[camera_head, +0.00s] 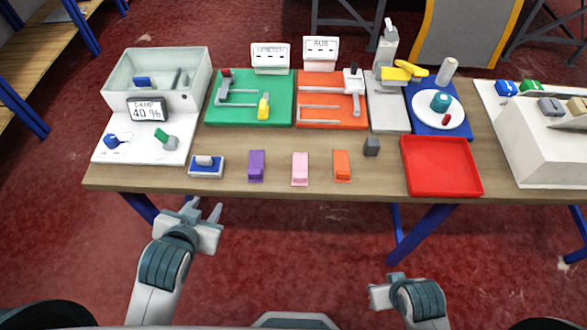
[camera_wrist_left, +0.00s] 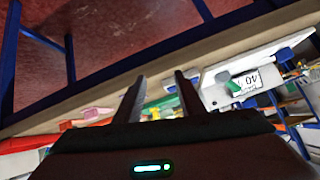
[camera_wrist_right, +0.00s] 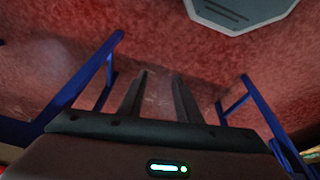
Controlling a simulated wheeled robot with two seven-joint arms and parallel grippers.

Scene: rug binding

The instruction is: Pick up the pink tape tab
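The pink tape tab (camera_head: 300,169) lies near the front edge of the wooden table, between a purple tab (camera_head: 256,166) and an orange tab (camera_head: 342,166). In the left wrist view a pink piece (camera_wrist_left: 97,113) shows at the table edge. My left gripper (camera_head: 208,211) is in front of the table, left of the pink tab and apart from it. Its two fingers are spread with nothing between them, also in the left wrist view (camera_wrist_left: 160,88). My right gripper (camera_wrist_right: 160,82) is low over the floor, its fingers apart and empty; in the head view its fingers hardly show.
A blue and white block (camera_head: 206,167) lies left of the tabs, a dark grey block (camera_head: 371,147) and a red tray (camera_head: 441,190) to the right. Green (camera_head: 282,84) and orange (camera_head: 331,126) boards stand behind. The table's front edge (camera_head: 270,191) lies between my grippers and the tabs.

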